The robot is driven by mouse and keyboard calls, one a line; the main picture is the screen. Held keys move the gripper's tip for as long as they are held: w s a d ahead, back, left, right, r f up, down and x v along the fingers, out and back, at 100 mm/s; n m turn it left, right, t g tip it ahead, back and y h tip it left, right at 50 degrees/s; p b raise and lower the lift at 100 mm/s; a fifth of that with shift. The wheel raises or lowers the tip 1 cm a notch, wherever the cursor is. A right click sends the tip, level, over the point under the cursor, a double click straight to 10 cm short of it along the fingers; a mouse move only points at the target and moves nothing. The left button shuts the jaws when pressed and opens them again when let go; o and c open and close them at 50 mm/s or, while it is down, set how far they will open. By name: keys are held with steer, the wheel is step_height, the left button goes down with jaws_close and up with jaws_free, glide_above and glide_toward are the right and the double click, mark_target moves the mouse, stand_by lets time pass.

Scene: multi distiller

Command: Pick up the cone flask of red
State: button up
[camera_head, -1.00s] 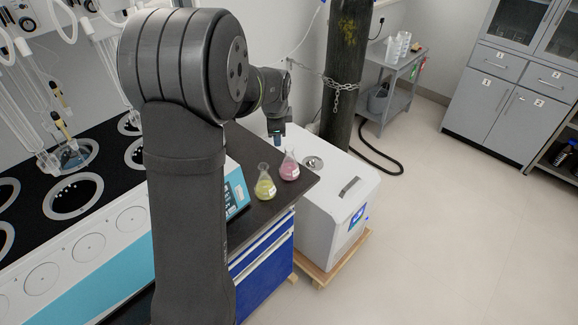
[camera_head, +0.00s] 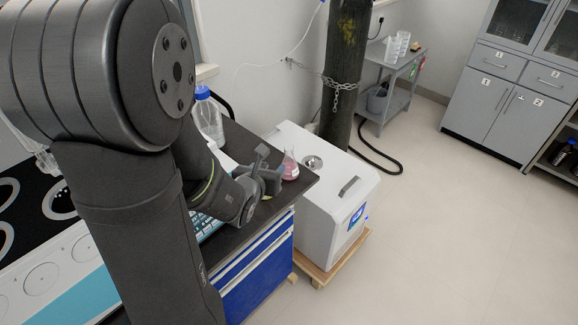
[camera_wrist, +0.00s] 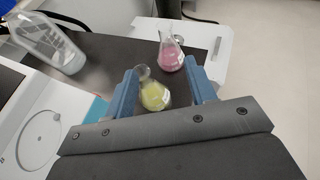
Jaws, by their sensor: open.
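The cone flask of red (camera_head: 290,168) stands upright on the dark bench top near its right end. It also shows in the wrist view (camera_wrist: 171,58), beyond my fingers and slightly right of centre. A cone flask of yellow (camera_wrist: 155,96) is nearer, seen between my two fingers; in the head view my arm hides it. My gripper (camera_head: 267,172) is low over the bench, just left of the red flask. In the wrist view my gripper (camera_wrist: 161,74) has its blue fingers apart. I cannot tell whether they touch the yellow flask.
A clear bottle with a blue cap (camera_head: 208,118) stands at the back left of the bench; the wrist view shows it too (camera_wrist: 50,45). A white machine (camera_head: 325,200) adjoins the bench on the right, with a gas cylinder (camera_head: 347,80) behind. The bench top (camera_wrist: 105,55) left of the flasks is clear.

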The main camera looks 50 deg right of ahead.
glide_toward(287, 150)
steer(key=shift+m, duration=0.4)
steer(key=x, duration=0.6)
steer(key=shift+w+f, duration=0.15)
steer(key=shift+f, duration=0.15)
steer(key=shift+x, duration=2.6)
steer(key=shift+d+r, duration=0.15)
steer(key=shift+r, duration=0.1)
jaws_close()
